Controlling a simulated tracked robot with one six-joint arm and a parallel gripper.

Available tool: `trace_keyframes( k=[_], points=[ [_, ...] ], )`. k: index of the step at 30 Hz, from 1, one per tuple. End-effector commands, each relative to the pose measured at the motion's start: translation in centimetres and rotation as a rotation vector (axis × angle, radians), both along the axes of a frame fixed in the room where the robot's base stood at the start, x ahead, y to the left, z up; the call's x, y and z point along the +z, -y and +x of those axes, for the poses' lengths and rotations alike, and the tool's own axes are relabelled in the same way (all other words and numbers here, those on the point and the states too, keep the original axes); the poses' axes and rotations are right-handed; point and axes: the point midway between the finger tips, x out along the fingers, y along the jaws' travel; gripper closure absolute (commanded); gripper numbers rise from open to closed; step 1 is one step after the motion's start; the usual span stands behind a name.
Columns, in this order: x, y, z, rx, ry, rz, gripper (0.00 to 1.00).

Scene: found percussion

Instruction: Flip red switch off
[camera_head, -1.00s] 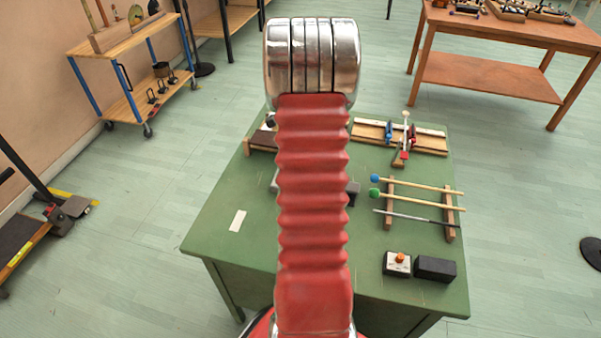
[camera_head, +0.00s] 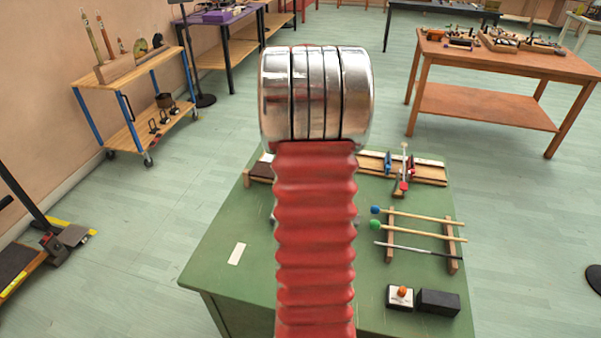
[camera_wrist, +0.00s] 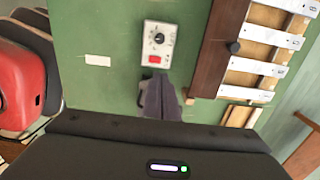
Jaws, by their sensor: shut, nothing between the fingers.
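In the wrist view, a small pale control box (camera_wrist: 158,46) stands on the green table (camera_wrist: 105,30). It has a black dial at the top and a red switch (camera_wrist: 155,59) near its lower edge. I cannot tell which way the switch is set. My gripper (camera_wrist: 156,77) is shut and empty, its grey fingertips just below the switch in the picture. I cannot tell whether they touch the box. In the head view my arm hides the box and my gripper.
A brown wooden bar instrument with pale keys (camera_wrist: 265,37) lies right of the box in the wrist view. In the head view, mallets on a rack (camera_head: 451,250), a white box with an orange button (camera_head: 400,297) and a black block (camera_head: 438,302) occupy the table's right side.

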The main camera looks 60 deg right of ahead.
Motion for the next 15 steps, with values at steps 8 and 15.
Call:
trace_keyframes(
  k=[8,15],
  points=[
    [0.5,-0.8,0.6,0.043,0.004,-0.007,0.86],
    [3.5,-6.1,3.2,0.321,0.028,-0.05,0.69]
  ],
)
